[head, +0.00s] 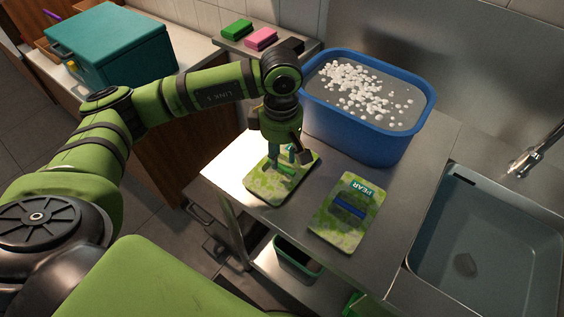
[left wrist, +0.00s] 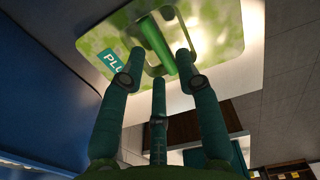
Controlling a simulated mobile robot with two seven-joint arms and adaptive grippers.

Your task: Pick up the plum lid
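The plum lid (head: 265,187) lies flat on the steel counter, a green leafy-patterned plate with a green handle (head: 283,168) on top. In the left wrist view the lid (left wrist: 220,30) shows a teal label reading "PLU", the rest being hidden behind a finger, and its green handle (left wrist: 156,45). My left gripper (head: 284,158) is right above the lid, pointing down at the handle. In the left wrist view the fingers of my left gripper (left wrist: 160,72) are spread apart around the near end of the handle, not closed on it. My right gripper does not show.
A pear lid (head: 337,236) with a blue handle lies just right of the plum lid. A blue tub (head: 355,142) of water with white pieces stands close behind. The sink (head: 485,240) is at right. Green (head: 236,29) and pink (head: 261,38) blocks lie at the back.

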